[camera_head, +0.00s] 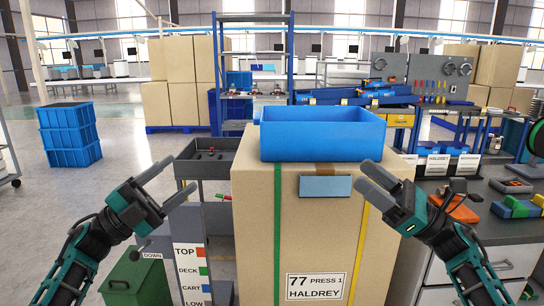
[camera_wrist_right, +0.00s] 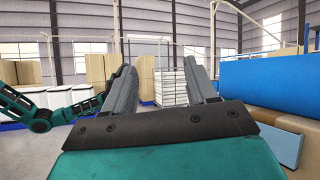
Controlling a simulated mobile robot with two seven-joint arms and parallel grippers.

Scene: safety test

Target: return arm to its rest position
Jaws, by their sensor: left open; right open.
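My left gripper (camera_head: 168,187) is open and empty in the head view, raised in front of the grey cart at the left. My right gripper (camera_head: 378,183) is open and empty at the right, in front of the right side of the large cardboard box (camera_head: 255,230). In the right wrist view, the right gripper's two fingers (camera_wrist_right: 165,90) stand apart with nothing between them. My left arm (camera_wrist_right: 50,112) shows at the left of that view. A blue bin (camera_head: 322,141) sits on top of the box; its wall also shows in the right wrist view (camera_wrist_right: 268,76).
A grey cart (camera_head: 208,174) stands left of the box, with a green bin (camera_head: 137,283) in front. A workbench (camera_head: 490,226) with an orange item (camera_head: 455,208) is close to my right gripper. Blue crates (camera_head: 70,135) are stacked at the far left.

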